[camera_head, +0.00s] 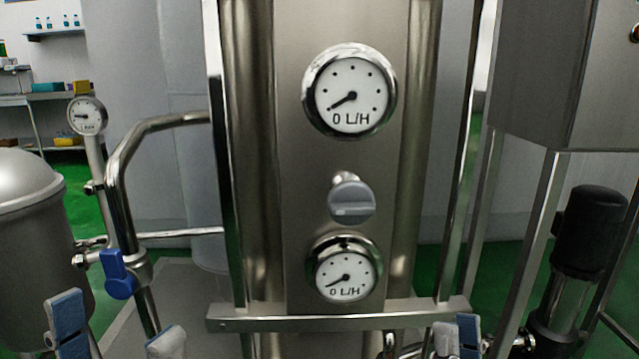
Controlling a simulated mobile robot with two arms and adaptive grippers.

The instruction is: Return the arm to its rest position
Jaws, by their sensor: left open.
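My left gripper (116,332) is at the bottom left, with its two blue-grey finger pads wide apart and nothing between them. It is below the blue valve handle (118,274) on the steel pipe, apart from it in the picture. My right gripper (457,338) is at the bottom right, just below the steel panel's lower crossbar (340,316). Its pads overlap in this view, so its opening does not show. Both arms are mostly below the picture edge.
A steel panel carries an upper gauge (350,91), a grey knob (351,203) and a lower gauge (344,270), both reading 0 L/H. A steel tank (30,235) stands left, with a small gauge (87,116) nearby. A black-topped pump (592,230) and frame legs stand right.

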